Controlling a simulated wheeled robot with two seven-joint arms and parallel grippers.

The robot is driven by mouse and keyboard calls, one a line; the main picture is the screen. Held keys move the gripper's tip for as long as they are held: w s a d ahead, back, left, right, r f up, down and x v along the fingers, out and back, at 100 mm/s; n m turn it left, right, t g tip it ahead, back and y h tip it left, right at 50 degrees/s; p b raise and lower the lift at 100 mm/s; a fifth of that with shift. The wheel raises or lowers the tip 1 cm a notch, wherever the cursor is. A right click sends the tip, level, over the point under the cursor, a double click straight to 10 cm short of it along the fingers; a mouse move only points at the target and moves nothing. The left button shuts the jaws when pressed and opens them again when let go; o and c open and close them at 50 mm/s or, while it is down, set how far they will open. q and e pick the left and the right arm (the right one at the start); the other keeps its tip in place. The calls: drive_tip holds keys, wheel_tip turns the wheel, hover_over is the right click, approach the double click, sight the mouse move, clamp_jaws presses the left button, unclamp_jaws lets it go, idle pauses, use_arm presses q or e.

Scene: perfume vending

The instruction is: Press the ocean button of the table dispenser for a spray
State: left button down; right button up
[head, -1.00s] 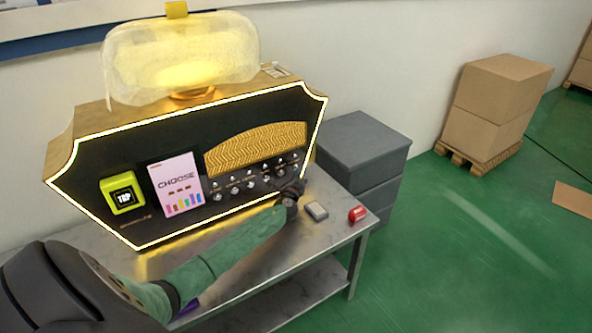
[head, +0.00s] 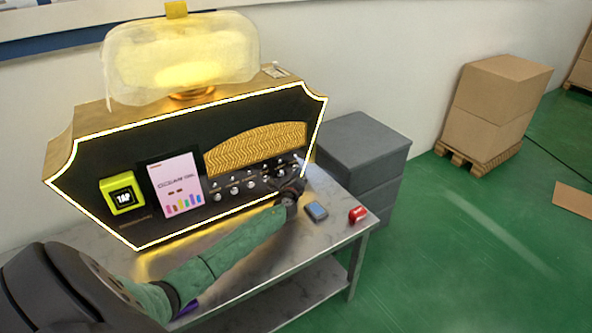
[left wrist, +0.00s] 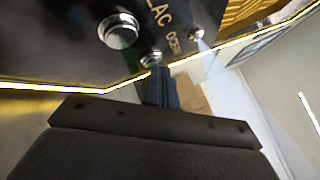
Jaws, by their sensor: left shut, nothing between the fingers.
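The table dispenser (head: 110,165) is a black-fronted machine with glowing yellow trim, a yellow TAP pad (head: 122,194) and a display card (head: 176,185) that appears to read OCEAN. Several round silver buttons run along its lower right front. My left gripper (head: 293,187) is shut and empty at the right end of this row, covering part of it. In the left wrist view its fingertips (left wrist: 158,80) are right at a small silver button (left wrist: 151,58) beside a partly readable label like "OCEAN" (left wrist: 171,40). I cannot tell whether they touch. My right gripper is out of view.
A small device with a bluish screen (head: 316,211) and a red object (head: 357,214) lie on the metal table (head: 240,262) right of my gripper. A grey drawer cabinet (head: 362,150) stands behind. Cardboard boxes (head: 490,100) are far right; the green floor between is clear.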

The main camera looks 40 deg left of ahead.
use_arm(q)
drive_tip(key=shift+s+d, duration=0.3)
drive_tip(key=shift+d, duration=0.35)
drive_tip(key=d, duration=0.1)
drive_tip(key=s+d, duration=0.1)
drive_tip(key=d, duration=0.1)
drive_tip(key=s+d+p, duration=0.1)
drive_tip(key=shift+d, duration=0.3)
idle(1.0)
